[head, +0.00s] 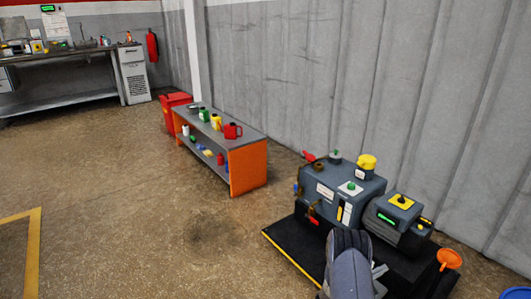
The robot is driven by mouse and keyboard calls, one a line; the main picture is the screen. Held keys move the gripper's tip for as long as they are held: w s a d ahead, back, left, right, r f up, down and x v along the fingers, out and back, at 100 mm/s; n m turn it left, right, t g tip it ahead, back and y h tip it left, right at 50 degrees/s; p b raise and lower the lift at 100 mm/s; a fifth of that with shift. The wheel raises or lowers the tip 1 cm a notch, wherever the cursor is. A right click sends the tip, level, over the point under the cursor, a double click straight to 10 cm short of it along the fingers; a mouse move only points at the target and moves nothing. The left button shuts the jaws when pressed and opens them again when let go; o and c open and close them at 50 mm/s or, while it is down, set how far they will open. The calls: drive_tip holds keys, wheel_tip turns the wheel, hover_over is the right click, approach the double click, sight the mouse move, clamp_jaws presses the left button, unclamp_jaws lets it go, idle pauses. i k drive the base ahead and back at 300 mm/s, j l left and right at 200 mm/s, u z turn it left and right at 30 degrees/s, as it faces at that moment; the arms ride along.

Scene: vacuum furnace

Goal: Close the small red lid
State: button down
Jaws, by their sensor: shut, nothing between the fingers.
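A small red piece (308,156), likely the small red lid, shows at the back left top corner of the dark grey pump unit (322,188). It looks tilted, but it is too small to tell how far open it is. Another red part (313,212) is low on the unit's front left side. My arm rises from the bottom edge in front of the black platform. A pale part beside it looks like my gripper (380,270), shut and empty, apart from the red piece and in front of the units. The arm hides part of it.
An orange funnel-like item (449,258) is at right. An orange-sided shelf (248,168) holds containers. Floor at left is clear.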

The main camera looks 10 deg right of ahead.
sight(310, 157)
drive_tip(key=i+u, duration=0.2)
drive_tip(key=i, duration=0.85)
drive_tip(key=i+l+u, duration=0.2)
drive_tip(key=i, duration=0.9)
